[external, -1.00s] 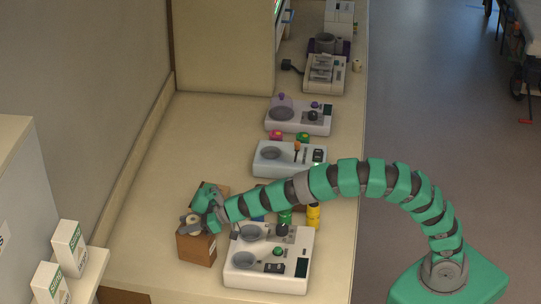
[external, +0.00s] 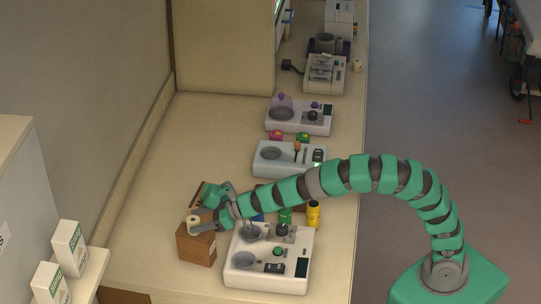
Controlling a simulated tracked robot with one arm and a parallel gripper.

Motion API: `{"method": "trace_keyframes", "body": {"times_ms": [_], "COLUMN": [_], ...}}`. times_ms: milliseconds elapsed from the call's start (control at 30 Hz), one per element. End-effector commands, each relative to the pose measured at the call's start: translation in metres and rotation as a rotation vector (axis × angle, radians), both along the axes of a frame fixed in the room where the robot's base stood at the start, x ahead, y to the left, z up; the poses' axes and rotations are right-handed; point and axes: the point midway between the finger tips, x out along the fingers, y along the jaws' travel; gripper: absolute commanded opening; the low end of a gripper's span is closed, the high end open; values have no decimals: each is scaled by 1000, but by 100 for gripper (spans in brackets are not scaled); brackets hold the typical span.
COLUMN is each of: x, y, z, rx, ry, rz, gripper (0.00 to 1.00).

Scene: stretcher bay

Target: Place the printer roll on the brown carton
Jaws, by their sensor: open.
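The printer roll (external: 194,222) is a small pale roll with a darker core. It rests on top of the brown carton (external: 196,249), near its front-left part. The carton stands on the counter at lower left. My gripper (external: 200,212) is green and grey, and its fingers are spread at the roll. One grey finger lies to the front right of the roll and the green part is behind it. I cannot tell whether a finger still touches the roll. The back of the carton top is partly hidden by the gripper.
A white device with grey bowls (external: 268,262) stands right of the carton, under my arm. Yellow (external: 313,213) and green (external: 285,215) containers stand behind it. More devices line the counter farther back. White boxes (external: 69,247) stand on the left shelf.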

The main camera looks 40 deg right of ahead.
Motion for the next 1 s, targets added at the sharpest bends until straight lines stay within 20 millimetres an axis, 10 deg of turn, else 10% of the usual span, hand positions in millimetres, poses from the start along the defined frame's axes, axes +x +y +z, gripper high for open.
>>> {"method": "trace_keyframes", "body": {"times_ms": [500, 1000], "x": [-36, -43], "y": [-51, -62], "z": [26, 31], "rx": [-1, -1], "ry": [0, 0], "rz": [-1, -3], "gripper": [58, 58]}}
